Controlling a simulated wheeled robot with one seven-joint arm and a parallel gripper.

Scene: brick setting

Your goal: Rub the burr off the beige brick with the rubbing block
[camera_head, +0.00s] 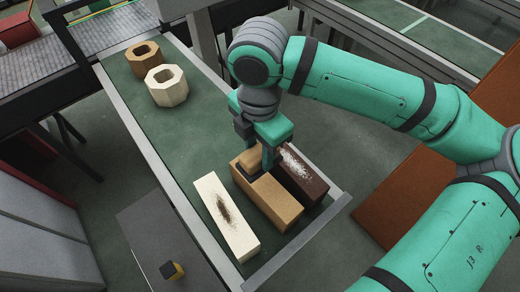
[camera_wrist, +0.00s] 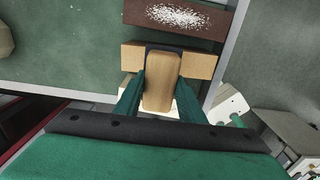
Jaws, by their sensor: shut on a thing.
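My gripper (camera_head: 264,157) is shut on the rubbing block (camera_head: 250,158), a tan wooden block with a dark underside. In the wrist view the rubbing block (camera_wrist: 161,82) sits between my green fingers. It is over the middle of a tan-beige brick (camera_head: 270,196), seeming to touch its top; I cannot tell for sure. The block hides that part of the brick, and no burr shows on the rest. The brick's ends show either side of the block in the wrist view (camera_wrist: 198,65). A cream brick (camera_head: 225,218) with a dark brown patch lies left of it.
A dark brown brick (camera_head: 305,181) with a white speckled patch lies just right of the tan-beige brick. Two hollow blocks, tan (camera_head: 145,58) and cream (camera_head: 166,86), stand at the far end. The green bench (camera_head: 160,125) is clear between. A raised metal edge (camera_head: 295,245) bounds its near end.

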